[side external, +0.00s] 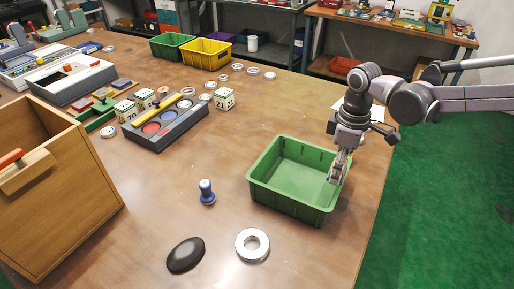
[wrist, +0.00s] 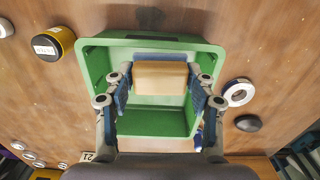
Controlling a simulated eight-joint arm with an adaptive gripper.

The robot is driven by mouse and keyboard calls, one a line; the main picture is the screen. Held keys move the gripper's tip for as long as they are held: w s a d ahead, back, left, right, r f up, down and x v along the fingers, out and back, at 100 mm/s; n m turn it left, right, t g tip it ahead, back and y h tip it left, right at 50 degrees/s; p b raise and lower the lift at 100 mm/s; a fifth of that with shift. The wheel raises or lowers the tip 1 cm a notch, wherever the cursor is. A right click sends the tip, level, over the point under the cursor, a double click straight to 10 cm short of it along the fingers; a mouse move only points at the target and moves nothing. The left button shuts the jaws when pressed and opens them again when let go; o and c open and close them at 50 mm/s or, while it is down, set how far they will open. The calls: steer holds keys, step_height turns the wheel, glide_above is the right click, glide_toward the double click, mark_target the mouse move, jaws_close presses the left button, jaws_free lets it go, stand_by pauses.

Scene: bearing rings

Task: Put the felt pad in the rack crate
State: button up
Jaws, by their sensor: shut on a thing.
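My gripper (wrist: 162,88) is shut on a tan block (wrist: 160,78) with a blue strip along its far edge, which I take for the felt pad. In the wrist view the pad sits between the two fingers, with the open green crate (wrist: 97,65) behind it. In the side view my gripper (side external: 338,168) points down at the right part of the green crate (side external: 283,195). The pad cannot be made out there, and its height relative to the rim is unclear. The crate's visible floor is bare.
A metal ring (side external: 252,245), a black oval (side external: 185,254) and a blue-handled stamp (side external: 207,191) lie near the crate. A wooden box (side external: 60,190) stands at left.

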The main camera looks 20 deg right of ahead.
steer(key=w+d, duration=0.2)
steer(key=w, duration=0.7)
glide_above(284, 182)
steer(key=shift+m, duration=0.4)
step_height(284, 182, down, 7)
steer(key=shift+f, duration=2.15)
steer(key=shift+f, duration=0.1)
steer(key=o, duration=1.1)
steer(key=shift+o, duration=0.2)
